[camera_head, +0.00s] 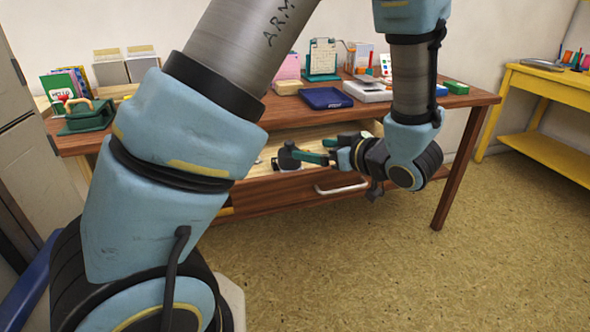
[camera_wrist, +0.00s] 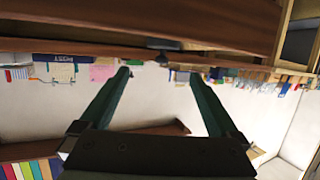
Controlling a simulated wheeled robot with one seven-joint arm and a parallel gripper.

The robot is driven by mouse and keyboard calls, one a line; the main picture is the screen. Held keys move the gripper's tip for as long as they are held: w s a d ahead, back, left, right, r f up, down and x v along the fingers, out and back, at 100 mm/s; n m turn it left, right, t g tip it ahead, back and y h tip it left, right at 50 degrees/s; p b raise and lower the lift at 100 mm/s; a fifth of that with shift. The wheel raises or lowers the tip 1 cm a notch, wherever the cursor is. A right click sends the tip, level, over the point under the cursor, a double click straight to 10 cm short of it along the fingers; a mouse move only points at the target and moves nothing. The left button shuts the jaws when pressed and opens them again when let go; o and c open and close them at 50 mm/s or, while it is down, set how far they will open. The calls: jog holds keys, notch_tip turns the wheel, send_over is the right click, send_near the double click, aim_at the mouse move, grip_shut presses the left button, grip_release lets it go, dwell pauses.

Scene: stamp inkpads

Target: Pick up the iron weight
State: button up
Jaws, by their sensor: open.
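A small dark object with a knob-like top (camera_head: 288,157), which looks like the iron weight, sits in the open drawer (camera_head: 262,181) under the wooden desk. My gripper (camera_head: 312,150) is in front of the desk at drawer height, its teal fingers pointing left toward the dark object. One finger appears very close to it or overlaps it in the head view; I cannot tell if they touch.
The desk top (camera_head: 440,101) holds a navy inkpad (camera_head: 326,98), a white device (camera_head: 368,90), a green stand (camera_head: 322,61) and a green press (camera_head: 84,115). A yellow side table (camera_head: 548,84) stands at the right. The floor in front is clear.

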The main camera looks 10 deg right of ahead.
aim_at(291, 148)
jog(key=shift+a+f, duration=0.2)
jog(key=b+x, duration=0.1)
jog(key=x, duration=0.9)
grip_shut()
dwell(0.6)
